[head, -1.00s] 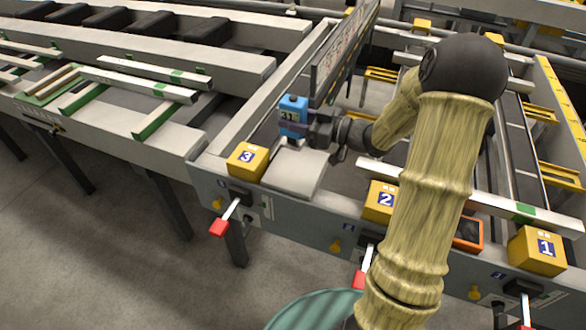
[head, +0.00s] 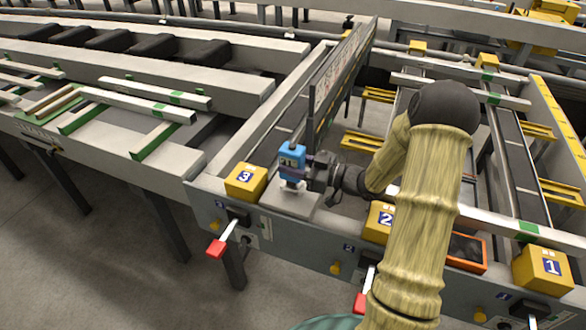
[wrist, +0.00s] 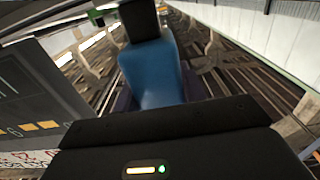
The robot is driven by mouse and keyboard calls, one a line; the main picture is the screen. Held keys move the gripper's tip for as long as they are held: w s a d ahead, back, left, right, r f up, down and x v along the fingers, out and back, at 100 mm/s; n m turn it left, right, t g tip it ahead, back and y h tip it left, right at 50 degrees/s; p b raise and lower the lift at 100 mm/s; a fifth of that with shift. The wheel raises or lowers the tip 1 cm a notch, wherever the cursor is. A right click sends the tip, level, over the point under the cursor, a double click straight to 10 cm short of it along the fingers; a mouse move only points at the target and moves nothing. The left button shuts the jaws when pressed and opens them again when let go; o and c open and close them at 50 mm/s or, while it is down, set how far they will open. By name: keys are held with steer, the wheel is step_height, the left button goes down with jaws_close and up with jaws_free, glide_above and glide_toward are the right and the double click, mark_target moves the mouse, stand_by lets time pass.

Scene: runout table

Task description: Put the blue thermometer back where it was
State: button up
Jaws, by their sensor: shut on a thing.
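The blue thermometer (head: 291,158), with a dark cap on top, is upright in my gripper (head: 300,174), whose dark jaws are shut on it from the right. It is over the light grey plate (head: 303,206) beside the yellow block marked 3. A small white part shows under the blue body; I cannot tell whether it touches the plate. In the wrist view the thermometer (wrist: 152,72) stands upright between the jaws, its lower part hidden by the gripper housing.
The yellow block marked 3 (head: 246,180) is close on the left. A tall dark board (head: 340,80) stands just behind. Yellow block 2 (head: 380,220), partly behind my arm, an orange-edged bin (head: 467,250) and yellow block 1 (head: 543,268) are to the right. Red-tipped levers (head: 216,248) line the front.

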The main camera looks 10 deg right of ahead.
steer(key=shift+f, duration=0.8)
steer(key=shift+f, duration=0.2)
steer(key=o, duration=0.9)
steer(key=shift+c, duration=0.2)
steer(key=shift+r, duration=0.25)
steer(key=v, duration=0.7)
steer(key=shift+s+d, duration=0.2)
